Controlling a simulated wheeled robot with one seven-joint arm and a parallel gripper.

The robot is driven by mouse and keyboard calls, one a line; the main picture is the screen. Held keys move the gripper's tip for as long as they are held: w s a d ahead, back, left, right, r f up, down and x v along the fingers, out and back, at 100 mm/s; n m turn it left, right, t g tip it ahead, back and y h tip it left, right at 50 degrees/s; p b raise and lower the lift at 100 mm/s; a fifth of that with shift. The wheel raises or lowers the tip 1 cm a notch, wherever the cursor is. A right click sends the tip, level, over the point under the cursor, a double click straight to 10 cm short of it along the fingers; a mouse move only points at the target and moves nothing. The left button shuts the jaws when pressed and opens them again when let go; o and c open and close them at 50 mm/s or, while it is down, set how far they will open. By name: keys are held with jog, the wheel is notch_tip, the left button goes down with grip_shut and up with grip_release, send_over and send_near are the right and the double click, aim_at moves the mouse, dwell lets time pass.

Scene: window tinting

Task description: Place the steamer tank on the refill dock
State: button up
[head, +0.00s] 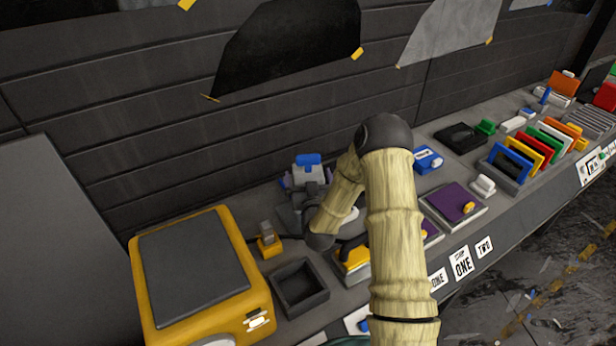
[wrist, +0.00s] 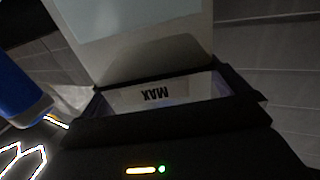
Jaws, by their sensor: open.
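A pale, blue-capped object that looks like the steamer tank (head: 308,174) stands upright near the back wall in the head view. My dark gripper (head: 300,201) is low, just in front of it, and partly hides its base. In the wrist view a pale translucent body, apparently the tank (wrist: 155,93), shows an upside-down MAX mark inside a dark surround. My gripper is open; its fingertips are hard to make out against the dark parts. I cannot tell the refill dock apart from the dark parts around the tank's base, nor whether the tank touches it.
A yellow box with a grey top (head: 197,275) stands at left. An empty dark tray (head: 299,288) and a small yellow-based item (head: 268,241) are close by. Purple-topped pads (head: 452,203) and colourful upright panels (head: 535,150) fill the bench at right.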

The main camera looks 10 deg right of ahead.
jog(key=s+b, duration=0.2)
jog(key=s, duration=0.4)
jog(key=shift+s+a, duration=0.3)
jog(key=shift+s, duration=0.05)
jog(key=shift+s+d, duration=0.1)
jog(key=shift+s, duration=0.05)
